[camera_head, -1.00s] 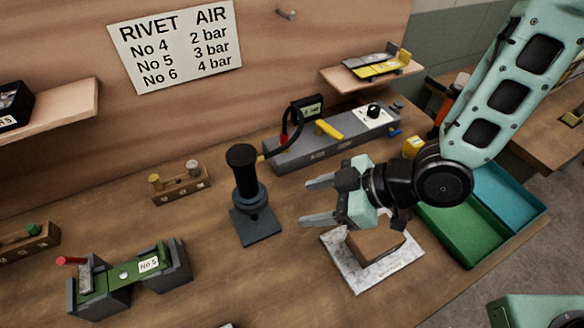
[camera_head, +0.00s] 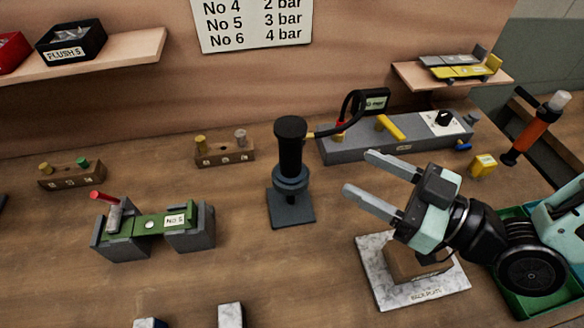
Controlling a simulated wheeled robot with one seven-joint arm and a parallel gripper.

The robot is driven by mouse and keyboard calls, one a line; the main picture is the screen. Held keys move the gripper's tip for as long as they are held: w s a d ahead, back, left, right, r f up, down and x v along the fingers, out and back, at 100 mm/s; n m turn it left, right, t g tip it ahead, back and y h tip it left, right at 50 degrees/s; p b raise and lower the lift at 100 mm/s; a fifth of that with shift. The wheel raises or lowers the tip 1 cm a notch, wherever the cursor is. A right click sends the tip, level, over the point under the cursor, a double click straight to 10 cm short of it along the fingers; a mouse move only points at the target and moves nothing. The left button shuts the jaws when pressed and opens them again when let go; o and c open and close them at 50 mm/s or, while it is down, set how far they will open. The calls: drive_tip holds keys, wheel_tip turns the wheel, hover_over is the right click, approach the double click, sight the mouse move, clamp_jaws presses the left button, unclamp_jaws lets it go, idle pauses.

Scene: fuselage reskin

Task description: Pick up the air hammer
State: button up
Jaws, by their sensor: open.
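The air hammer (camera_head: 290,150) is a black upright cylinder with a wide cap, standing in a dark blue-grey stand (camera_head: 291,207) on the wooden bench. A black hose runs from near its top toward the grey air unit. My gripper (camera_head: 360,173) is open and empty, to the right of the air hammer, with its two grey fingers pointing left toward it. The fingertips are apart from the hammer in the picture. The hammer's lower end is hidden in the stand.
The grey air unit (camera_head: 360,147) with a yellow lever stands behind my gripper. A marble-like plate (camera_head: 378,272) with a brown block lies below my gripper. A green fixture (camera_head: 150,224) and small wooden racks (camera_head: 225,155) are at the left. Bench between fixture and stand is clear.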

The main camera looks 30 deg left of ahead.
sight(301, 149)
drive_tip(key=shift+w+a+f+p, duration=0.1)
drive_tip(key=shift+a+p, duration=0.4)
drive_tip(key=shift+a, duration=6.3)
drive_tip(key=shift+c, duration=0.4)
drive_tip(key=c, duration=1)
drive_tip(key=shift+c, duration=0.2)
